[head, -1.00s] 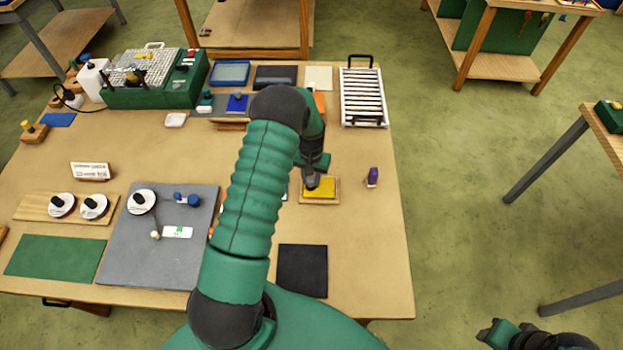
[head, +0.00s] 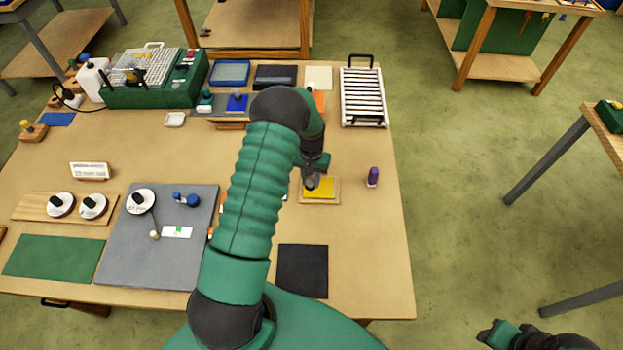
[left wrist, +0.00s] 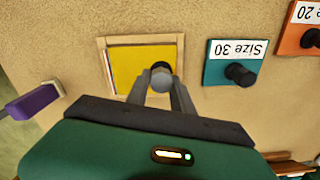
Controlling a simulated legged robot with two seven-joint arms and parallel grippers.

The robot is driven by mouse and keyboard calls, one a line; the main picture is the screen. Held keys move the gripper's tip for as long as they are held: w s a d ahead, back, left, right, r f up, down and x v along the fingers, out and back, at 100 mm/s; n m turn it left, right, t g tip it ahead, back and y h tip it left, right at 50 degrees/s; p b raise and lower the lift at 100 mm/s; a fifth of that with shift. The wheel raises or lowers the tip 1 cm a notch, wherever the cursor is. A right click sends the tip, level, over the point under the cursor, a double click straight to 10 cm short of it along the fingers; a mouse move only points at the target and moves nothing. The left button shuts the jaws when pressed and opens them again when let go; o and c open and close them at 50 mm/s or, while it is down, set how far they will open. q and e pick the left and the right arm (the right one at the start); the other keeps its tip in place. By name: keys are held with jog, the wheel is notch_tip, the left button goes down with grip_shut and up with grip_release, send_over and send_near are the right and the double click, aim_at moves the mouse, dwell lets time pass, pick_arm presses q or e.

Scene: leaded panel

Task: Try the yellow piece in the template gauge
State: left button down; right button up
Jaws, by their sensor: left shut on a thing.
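The yellow piece (head: 320,187) lies flat within the wooden frame of the template gauge (head: 335,201) near the table's right side. In the left wrist view the yellow piece (left wrist: 136,72) fills most of the frame (left wrist: 102,60), with a thin pale strip along its left side. My left gripper (head: 311,184) is over the piece. In the left wrist view its fingers (left wrist: 161,82) are shut on a dark round knob at the piece's right part. Whether the piece sits fully down is hard to tell. My right gripper (head: 490,335) is off the table at the lower right, its jaws unclear.
A purple-topped object (head: 372,177) stands just right of the gauge. A teal "Size 30" block (left wrist: 222,72) and an orange "Size 20" block (left wrist: 297,38) with dark knobs are nearby. A black mat (head: 302,270) lies in front. A white rack (head: 362,97) stands behind.

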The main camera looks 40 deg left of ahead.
pick_arm(q)
jog(key=shift+f, duration=0.1)
jog(key=c, duration=1)
grip_release()
jog(key=shift+c, duration=0.2)
